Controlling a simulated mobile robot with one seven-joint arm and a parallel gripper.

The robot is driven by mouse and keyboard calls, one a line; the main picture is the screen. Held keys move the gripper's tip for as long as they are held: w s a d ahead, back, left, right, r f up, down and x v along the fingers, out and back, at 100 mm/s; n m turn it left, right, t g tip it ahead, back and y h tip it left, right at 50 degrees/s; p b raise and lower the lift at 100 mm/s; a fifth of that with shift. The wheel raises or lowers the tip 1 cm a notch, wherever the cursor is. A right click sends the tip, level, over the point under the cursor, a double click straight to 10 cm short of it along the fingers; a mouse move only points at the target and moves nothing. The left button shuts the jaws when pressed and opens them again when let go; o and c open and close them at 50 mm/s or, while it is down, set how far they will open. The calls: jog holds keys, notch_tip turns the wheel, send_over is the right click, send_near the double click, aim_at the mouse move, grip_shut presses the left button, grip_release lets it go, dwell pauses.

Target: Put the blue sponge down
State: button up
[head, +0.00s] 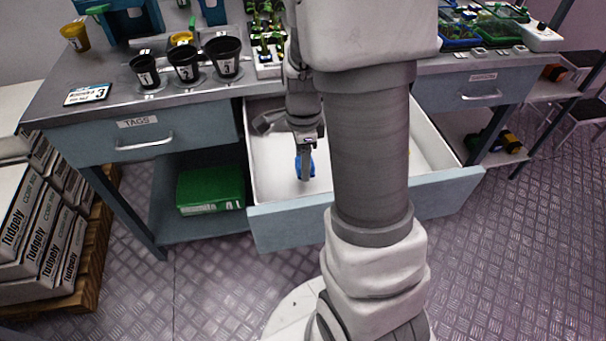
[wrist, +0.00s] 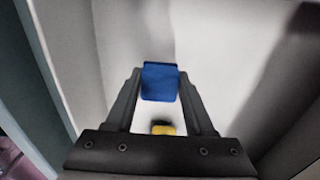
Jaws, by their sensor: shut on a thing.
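The blue sponge (head: 311,164) shows in the head view inside the open drawer (head: 270,221), low in its left part. In the wrist view the blue sponge (wrist: 160,82) sits between the two fingertips. My gripper (wrist: 160,88) is shut on it; in the head view my gripper (head: 306,160) points down into the drawer. I cannot tell whether the sponge touches the drawer floor. A small yellow and black thing (wrist: 163,129) shows between the fingers, nearer the palm, in the wrist view. My arm hides the middle of the drawer in the head view.
The drawer's white floor (head: 272,178) is clear left of my gripper. The worktop above holds several black pots (head: 184,62) and a tag card (head: 88,94). A green box (head: 211,189) sits on the shelf to the left. Stacked boxes (head: 40,235) stand at far left.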

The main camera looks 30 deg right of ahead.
jog(key=shift+f+b, duration=0.75)
jog(key=shift+f, duration=1.15)
jog(key=shift+f, duration=0.1)
jog(key=o, duration=1.2)
notch_tip(320, 180, up, 12)
jog(key=p, duration=0.4)
jog(key=s+a+r+n+t, duration=0.2)
jog(key=s+a+r+n, duration=0.3)
jog(key=n, duration=0.5)
jog(key=s+a+r+n+t, duration=0.3)
jog(key=s+a+r+n, duration=0.2)
jog(key=s+r+n, duration=0.2)
jog(key=shift+s+r+n+t, duration=0.3)
jog(key=shift+r+n, duration=1.1)
jog(key=shift+n, duration=0.7)
